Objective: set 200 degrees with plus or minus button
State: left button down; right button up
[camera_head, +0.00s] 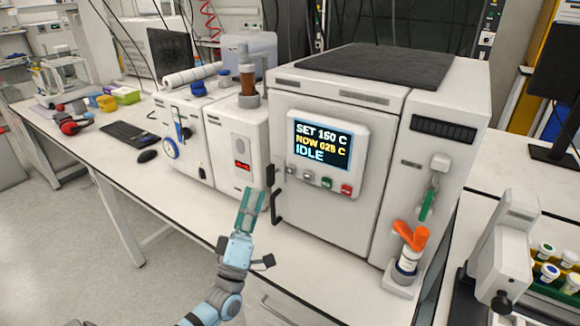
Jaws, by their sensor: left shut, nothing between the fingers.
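The white reactor (325,205) stands on the bench. Its display (323,146) reads SET 150 C, NOW 028 C and IDLE. Below the display is a row of small buttons: two grey ones, the left grey button (291,170) and the right grey button (308,176), then a green button (326,183) and a red button (347,190). Plus and minus marks are too small to read. My left gripper (254,190) is shut and empty, left of and below the buttons, near the black door handle, and appears apart from the buttons. My right gripper is not in view.
A black door handle (276,207) sticks out on the reactor's left edge. A smaller white machine (237,145) stands to its left. An orange-handled item (410,237) is at the reactor's right side. A microscope-like device (505,240) and a vial rack stand at lower right.

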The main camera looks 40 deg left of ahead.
pick_arm(q)
jog(key=shift+w, duration=0.15)
jog(key=b, duration=0.5)
send_near(287, 154)
notch_tip(287, 154, up, 2)
jog(key=shift+w+a+r+b, duration=0.35)
jog(key=shift+w+r, duration=0.1)
jog(key=shift+w, duration=0.2)
dwell(0.5)
jog(key=shift+w+b, duration=0.3)
jog(key=shift+w, duration=0.1)
jog(key=shift+w+b, duration=0.35)
dwell(0.5)
jog(key=shift+s, duration=0.1)
jog(key=shift+s+p, duration=0.65)
jog(key=shift+s, duration=0.05)
